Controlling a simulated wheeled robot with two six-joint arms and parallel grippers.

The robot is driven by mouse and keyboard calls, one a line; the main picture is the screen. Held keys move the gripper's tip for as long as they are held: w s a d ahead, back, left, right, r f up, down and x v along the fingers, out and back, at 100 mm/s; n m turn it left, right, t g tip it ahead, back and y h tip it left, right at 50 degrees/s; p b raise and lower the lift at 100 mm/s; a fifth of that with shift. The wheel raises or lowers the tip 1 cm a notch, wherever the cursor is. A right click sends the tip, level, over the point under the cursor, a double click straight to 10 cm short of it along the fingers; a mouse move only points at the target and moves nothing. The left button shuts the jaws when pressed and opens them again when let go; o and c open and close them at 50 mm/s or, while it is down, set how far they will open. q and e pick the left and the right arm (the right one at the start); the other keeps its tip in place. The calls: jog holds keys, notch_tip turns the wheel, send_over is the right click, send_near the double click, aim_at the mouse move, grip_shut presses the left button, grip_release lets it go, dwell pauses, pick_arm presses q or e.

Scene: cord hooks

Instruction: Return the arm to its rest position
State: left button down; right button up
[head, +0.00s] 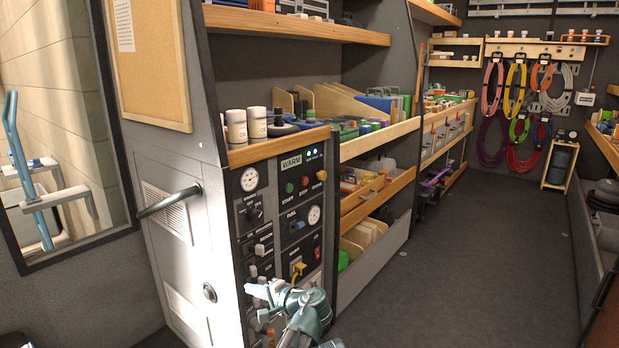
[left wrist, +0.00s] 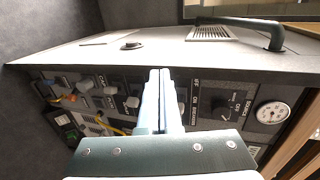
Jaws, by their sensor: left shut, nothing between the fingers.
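My left arm shows at the bottom of the head view, with the left gripper (head: 256,290) in front of the lower part of a control panel (head: 270,225). In the left wrist view the two fingers of the left gripper (left wrist: 160,78) lie together, shut and empty. They point at the panel, which appears turned on its side there. I cannot tell whether the fingertips touch it. The panel carries a round gauge (left wrist: 272,112), knobs, switches and a yellow cord (head: 297,270). The gripper and arm hide part of its lower area. My right gripper is not in view.
A grey cabinet side with a bar handle (head: 168,201) stands left of the panel. Wooden shelves (head: 375,137) with tools and bins run along the left wall. Coiled cords (head: 515,88) hang on the back wall. The dark floor (head: 470,270) on the right is clear.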

pick_arm(q)
jog(key=s+a+f+n+g+h, duration=0.3)
jog(key=s+f+h, duration=0.1)
jog(key=s+f, duration=0.35)
jog(key=s+a+f+n+g+h, duration=0.2)
jog(key=s+f+n+g+h, duration=0.15)
jog(key=s+f, duration=0.35)
jog(key=s+d+m+g+h, duration=0.3)
jog(key=s+d, duration=1)
jog(key=d, duration=0.1)
notch_tip(320, 180, up, 32)
jog(key=p, duration=3.2)
jog(key=shift+p, duration=0.3)
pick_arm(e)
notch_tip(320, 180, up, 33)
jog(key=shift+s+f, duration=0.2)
pick_arm(q)
jog(key=shift+f, duration=0.1)
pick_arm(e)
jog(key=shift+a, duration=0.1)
